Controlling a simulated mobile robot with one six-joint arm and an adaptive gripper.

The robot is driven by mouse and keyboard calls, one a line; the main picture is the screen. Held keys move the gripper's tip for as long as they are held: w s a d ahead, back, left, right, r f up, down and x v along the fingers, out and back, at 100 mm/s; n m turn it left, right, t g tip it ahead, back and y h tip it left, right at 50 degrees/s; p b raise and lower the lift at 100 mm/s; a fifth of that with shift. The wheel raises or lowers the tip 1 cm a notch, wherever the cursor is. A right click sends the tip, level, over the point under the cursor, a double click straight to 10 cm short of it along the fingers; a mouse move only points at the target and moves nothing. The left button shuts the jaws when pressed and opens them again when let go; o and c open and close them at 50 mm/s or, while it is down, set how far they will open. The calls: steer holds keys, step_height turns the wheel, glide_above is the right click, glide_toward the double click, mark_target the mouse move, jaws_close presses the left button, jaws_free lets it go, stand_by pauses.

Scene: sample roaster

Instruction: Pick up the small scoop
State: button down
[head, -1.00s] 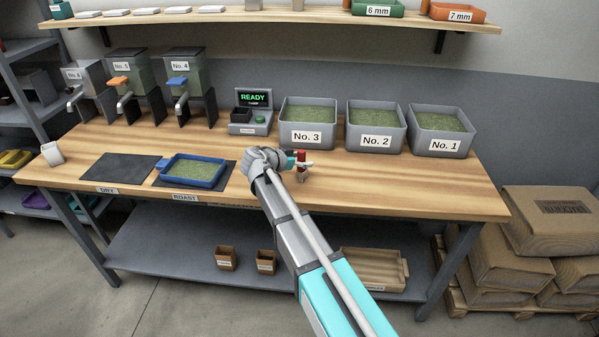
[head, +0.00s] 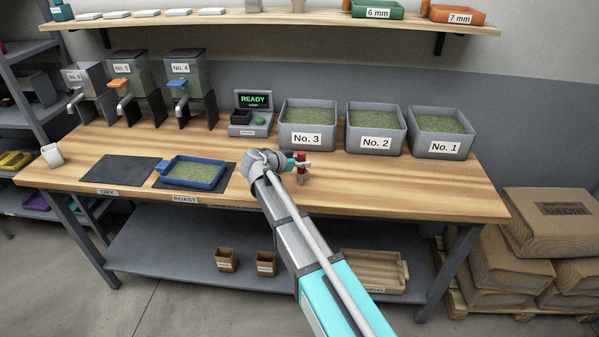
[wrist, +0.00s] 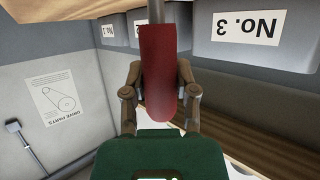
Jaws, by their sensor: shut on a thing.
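The small scoop shows as a red handle (wrist: 160,75) with a grey shaft running out at the top of the wrist view. Its bowl is out of that view. My gripper (wrist: 160,100) is shut on the red handle, with one brown finger on each side. In the head view the red handle (head: 301,157) stands roughly upright over the right middle of the bench, with my gripper (head: 303,165) around it. I cannot tell there whether the scoop touches the bench top.
Bins No. 3 (head: 308,139), No. 2 (head: 376,143) and No. 1 (head: 441,146) stand behind my gripper on the bench (head: 400,185). A blue tray (head: 193,185) of beans lies to the left. A READY display (head: 253,100) stands behind. The bench's front right is clear.

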steer(key=shift+r, duration=0.1)
stand_by(0.3)
step_height(320, 180, up, 3)
steer(key=p, duration=0.2)
steer(key=shift+f+p, duration=0.2)
steer(key=shift+p, duration=0.2)
steer(key=s+a+r+p, duration=0.7)
steer(key=s+r+p, duration=0.3)
steer(key=s, duration=0.2)
steer(key=shift+s+r, duration=0.1)
steer(key=shift+s, duration=0.1)
stand_by(0.7)
